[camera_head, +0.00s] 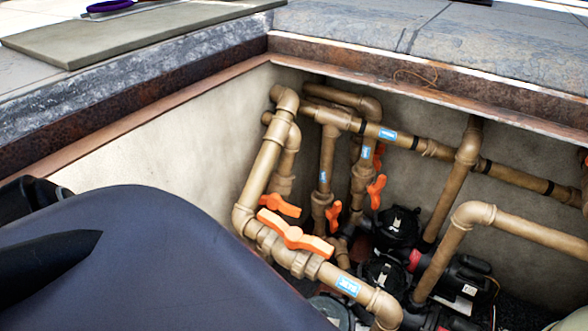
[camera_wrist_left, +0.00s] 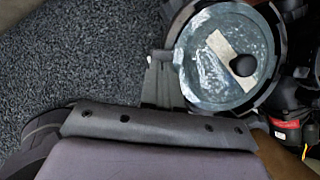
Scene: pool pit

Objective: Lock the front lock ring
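In the left wrist view, a round pump lid (camera_wrist_left: 222,60), clear and bluish-grey with a pale label and a black knob, sits inside a dark lock ring (camera_wrist_left: 181,58). Part of a greyish lid (camera_head: 332,312) shows at the bottom of the head view, partly cut off by my arm; it may be the same one. My left gripper's dark body (camera_wrist_left: 150,126) crosses the lower wrist view, just below the ring. Its fingertips cannot be made out, nor whether it touches the ring. My right gripper is in neither view.
Tan pipes with orange valve handles (camera_head: 294,235) stand close to the lid. Black pumps (camera_head: 398,227) sit behind them. The pit wall (camera_head: 165,150) and rusty rim (camera_head: 420,85) enclose the space. Dark gravel (camera_wrist_left: 75,55) lies clear left of the lid.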

